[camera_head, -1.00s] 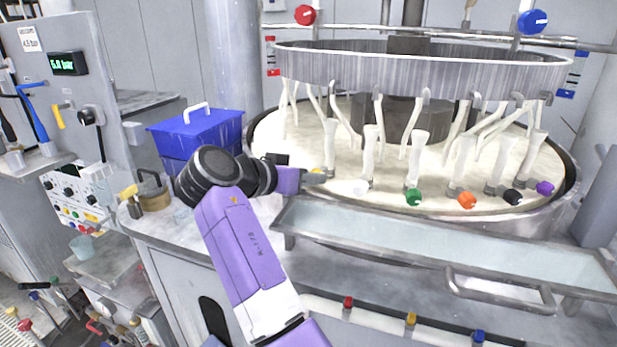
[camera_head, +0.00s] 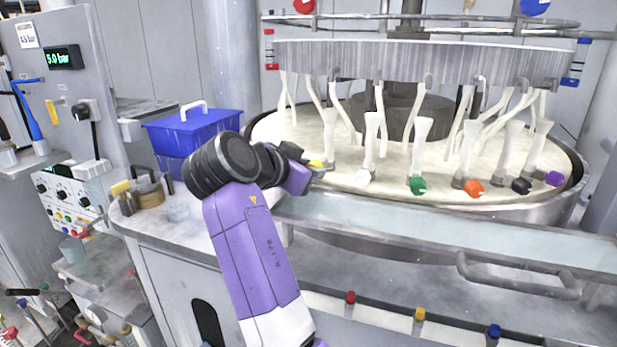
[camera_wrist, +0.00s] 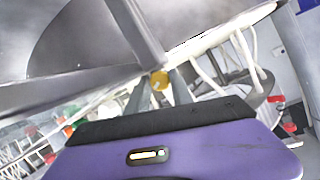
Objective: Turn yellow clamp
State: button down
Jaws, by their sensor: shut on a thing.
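The yellow clamp (camera_head: 316,163) sits at the left of the row of coloured clamps on the round platen's near edge. In the wrist view the yellow clamp (camera_wrist: 159,80) is a small yellow knob between my fingertips. My gripper (camera_head: 312,168) reaches it from the left and is shut on it; in the wrist view my gripper (camera_wrist: 158,88) has a finger on either side of the knob. My arm hides part of the clamp's surroundings in the head view.
White (camera_head: 362,177), green (camera_head: 417,186), orange (camera_head: 473,188), black (camera_head: 521,186) and purple (camera_head: 553,179) clamps stand to the right. A long tray (camera_head: 430,228) runs in front of the platen (camera_head: 400,203). A blue bin (camera_head: 190,132) stands behind my arm.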

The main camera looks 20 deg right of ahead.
dwell(0.4)
jog(key=c, duration=1.1)
grip_release()
jog(key=shift+b+v, duration=0.35)
jog(key=shift+v, duration=3.6)
jog(key=shift+s+d, duration=0.1)
